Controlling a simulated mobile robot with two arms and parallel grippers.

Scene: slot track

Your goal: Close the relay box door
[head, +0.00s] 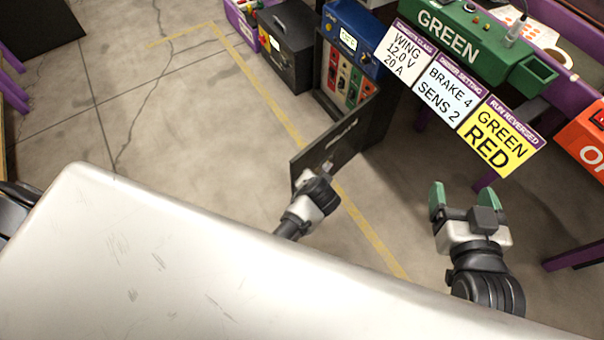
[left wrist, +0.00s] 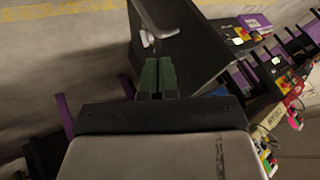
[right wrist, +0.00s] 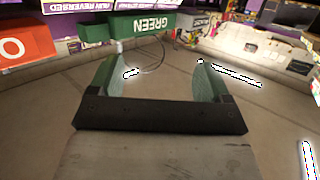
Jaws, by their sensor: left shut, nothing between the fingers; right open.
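The relay box door (head: 325,151) is a dark, flat panel that stands swung out over the floor, with lettering on its face. Its far edge meets a dark box body (head: 386,112), which the sign cards partly hide. My left gripper (head: 324,177) is at the door's near, lower part. In the left wrist view its green fingers (left wrist: 158,68) are together and empty, close to the dark panel (left wrist: 195,45) and its pale handle (left wrist: 156,33). I cannot tell whether they touch. My right gripper (head: 454,200) is open and empty; its spread fingers (right wrist: 155,80) show over bare floor.
A blue-topped unit (head: 352,38) and a black case (head: 287,42) stand behind the door. A green box (head: 455,38) and tilted sign cards (head: 452,92) are above, right of it. An orange box (head: 584,140) is at far right.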

